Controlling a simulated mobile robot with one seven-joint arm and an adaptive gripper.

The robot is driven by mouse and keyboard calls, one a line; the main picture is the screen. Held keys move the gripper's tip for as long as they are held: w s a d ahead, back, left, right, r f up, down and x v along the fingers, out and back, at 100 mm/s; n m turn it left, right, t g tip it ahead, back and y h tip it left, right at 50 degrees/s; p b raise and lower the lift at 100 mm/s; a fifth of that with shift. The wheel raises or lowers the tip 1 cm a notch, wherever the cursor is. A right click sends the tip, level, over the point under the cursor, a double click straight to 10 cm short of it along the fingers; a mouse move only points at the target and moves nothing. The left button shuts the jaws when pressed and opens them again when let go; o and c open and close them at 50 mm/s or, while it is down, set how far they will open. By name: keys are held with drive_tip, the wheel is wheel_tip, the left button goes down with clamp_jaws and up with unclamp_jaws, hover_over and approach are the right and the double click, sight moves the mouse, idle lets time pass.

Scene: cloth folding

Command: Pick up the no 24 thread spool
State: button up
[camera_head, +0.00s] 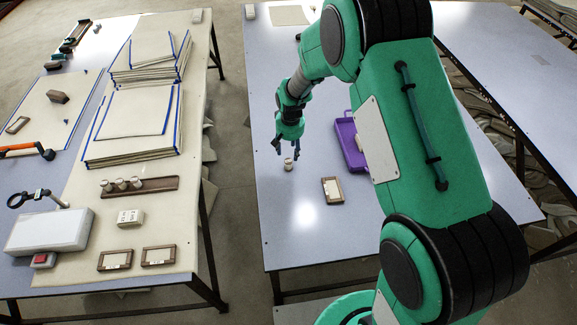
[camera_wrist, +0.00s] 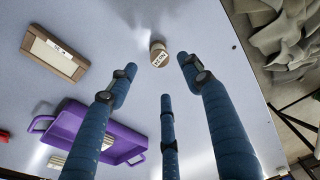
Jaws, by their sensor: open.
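A small pale thread spool (camera_head: 289,164) stands on the right-hand table in the head view. In the wrist view the spool (camera_wrist: 157,56) shows a brown rim and a white label, too small to read surely. My gripper (camera_head: 286,148) is open just above the spool, its blue fingers pointing down. In the wrist view my gripper (camera_wrist: 157,72) has its fingertips spread, with the spool between and just beyond the two front ones. Nothing is held.
A wooden frame with a label (camera_head: 325,190) lies in front of the spool. A purple tray (camera_head: 341,136) sits to the right. The table around my gripper is mostly clear.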

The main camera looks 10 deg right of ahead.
sight(289, 161)
drive_tip(key=f, duration=0.4)
drive_tip(key=shift+w+b, duration=0.25)
drive_tip(key=shift+b, duration=0.05)
drive_tip(key=shift+w+a+f+b, duration=0.1)
drive_tip(key=shift+f+b, duration=0.75)
drive_tip(key=shift+f, duration=1.75)
drive_tip(key=shift+c, duration=0.5)
drive_tip(key=c, duration=1)
